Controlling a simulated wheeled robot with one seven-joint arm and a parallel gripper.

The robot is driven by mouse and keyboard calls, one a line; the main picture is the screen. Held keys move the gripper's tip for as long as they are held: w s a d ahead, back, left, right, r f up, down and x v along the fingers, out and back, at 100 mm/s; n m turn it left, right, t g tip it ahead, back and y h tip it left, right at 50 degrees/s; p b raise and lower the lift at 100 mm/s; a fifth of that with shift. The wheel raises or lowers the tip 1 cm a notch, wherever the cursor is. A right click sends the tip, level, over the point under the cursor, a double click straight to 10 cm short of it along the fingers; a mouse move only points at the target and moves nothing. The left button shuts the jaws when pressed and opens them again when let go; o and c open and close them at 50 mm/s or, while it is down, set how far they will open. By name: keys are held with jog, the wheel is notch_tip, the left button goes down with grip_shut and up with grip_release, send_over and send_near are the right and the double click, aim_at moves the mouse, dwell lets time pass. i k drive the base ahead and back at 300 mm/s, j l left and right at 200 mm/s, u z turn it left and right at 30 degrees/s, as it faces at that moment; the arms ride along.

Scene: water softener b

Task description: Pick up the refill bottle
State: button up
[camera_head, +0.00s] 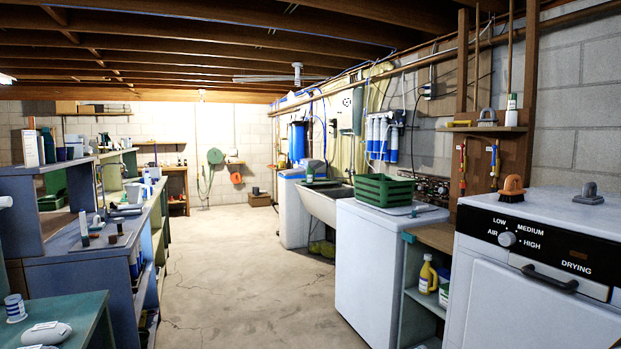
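Several bottles are in view, and I cannot tell for certain which is the refill bottle. A yellow bottle (428,277) with a pale label stands upright on the low shelf between the white washer and the dryer. A small white and green container (444,291) stands beside it, partly hidden by the dryer. A white bottle with a green top (511,112) stands on the small wall shelf above the dryer. A small green bottle (309,173) stands on the white softener tank (292,215) at the back. My gripper is not in view.
The concrete floor (243,275) is clear down the middle. A cluttered workbench (80,290) lines the left. On the right are a sink (322,203), a white washer (375,270) with a green basket (384,188), and a dryer (510,312) with a brush on top.

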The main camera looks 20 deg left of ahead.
aim_at(309, 175)
jog(key=i+j+u, duration=0.25)
jog(key=i, duration=0.2)
jog(key=i+u, duration=0.5)
jog(key=i, duration=0.85)
jog(key=i+u, duration=0.2)
jog(key=i, duration=0.85)
jog(key=i+u, duration=0.15)
jog(key=i, duration=0.8)
jog(key=i+l+u, duration=0.15)
jog(key=i, duration=0.85)
jog(key=i+z, duration=0.2)
jog(key=i, duration=0.45)
jog(key=i+z, duration=0.15)
jog(key=i, duration=0.45)
jog(key=i+j+z, duration=0.2)
jog(key=i, duration=0.4)
jog(key=i+z, duration=0.85)
jog(key=i+j+z, duration=0.1)
jog(key=i+z, duration=0.15)
jog(key=z, duration=0.15)
jog(key=i+j+z, duration=0.3)
jog(key=z, duration=0.15)
jog(key=i+j+z, duration=0.2)
jog(key=j, duration=0.2)
jog(key=j+z, duration=0.25)
jog(key=j, duration=0.2)
jog(key=i+j+z, duration=0.2)
jog(key=j, duration=0.25)
jog(key=k+u, duration=0.1)
jog(key=u, duration=1.2)
